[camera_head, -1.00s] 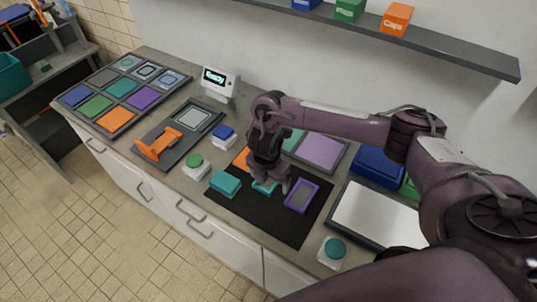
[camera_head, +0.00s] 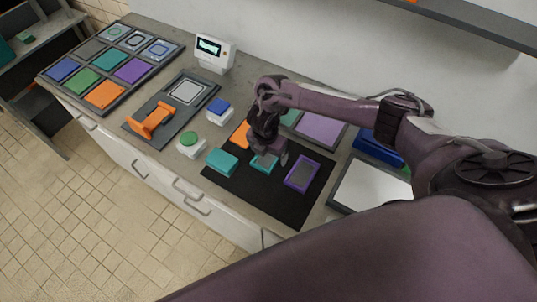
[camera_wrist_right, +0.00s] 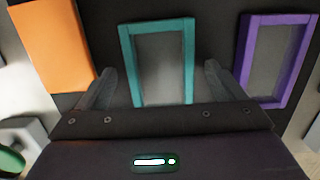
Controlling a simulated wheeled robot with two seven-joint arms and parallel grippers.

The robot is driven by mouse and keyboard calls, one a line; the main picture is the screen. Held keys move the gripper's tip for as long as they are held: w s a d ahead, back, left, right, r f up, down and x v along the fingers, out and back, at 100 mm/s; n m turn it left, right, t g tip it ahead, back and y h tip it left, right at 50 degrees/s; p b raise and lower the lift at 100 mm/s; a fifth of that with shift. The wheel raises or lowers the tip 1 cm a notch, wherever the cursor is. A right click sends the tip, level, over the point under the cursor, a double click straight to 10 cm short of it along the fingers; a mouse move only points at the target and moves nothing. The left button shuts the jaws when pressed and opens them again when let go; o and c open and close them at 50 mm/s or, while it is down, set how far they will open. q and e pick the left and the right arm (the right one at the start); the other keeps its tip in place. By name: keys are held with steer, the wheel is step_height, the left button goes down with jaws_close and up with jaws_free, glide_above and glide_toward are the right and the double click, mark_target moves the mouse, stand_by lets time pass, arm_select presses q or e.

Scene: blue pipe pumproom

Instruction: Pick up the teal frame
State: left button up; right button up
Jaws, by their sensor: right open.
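The teal frame (camera_head: 264,163) is a rectangular frame with a grey middle, lying on the black mat (camera_head: 255,197). My right gripper (camera_head: 267,156) is over it in the head view and hides part of it. In the right wrist view the teal frame (camera_wrist_right: 160,60) stands between the two open fingers of my right gripper (camera_wrist_right: 160,88), with a gap visible on each side. The fingers point down toward the mat. My left gripper is in neither view.
A purple frame (camera_head: 302,174) lies to the right on the mat, and a solid teal block (camera_head: 222,162) to the left. An orange piece (camera_head: 240,134) is behind. A green button (camera_head: 189,144) and a blue button (camera_head: 219,110) stand left of the mat.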

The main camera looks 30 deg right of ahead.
steer(key=c, duration=1.1)
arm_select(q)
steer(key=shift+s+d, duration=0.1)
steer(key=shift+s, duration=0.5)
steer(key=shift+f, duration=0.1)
arm_select(e)
steer(key=shift+a+r, duration=0.1)
steer(key=shift+r, duration=0.05)
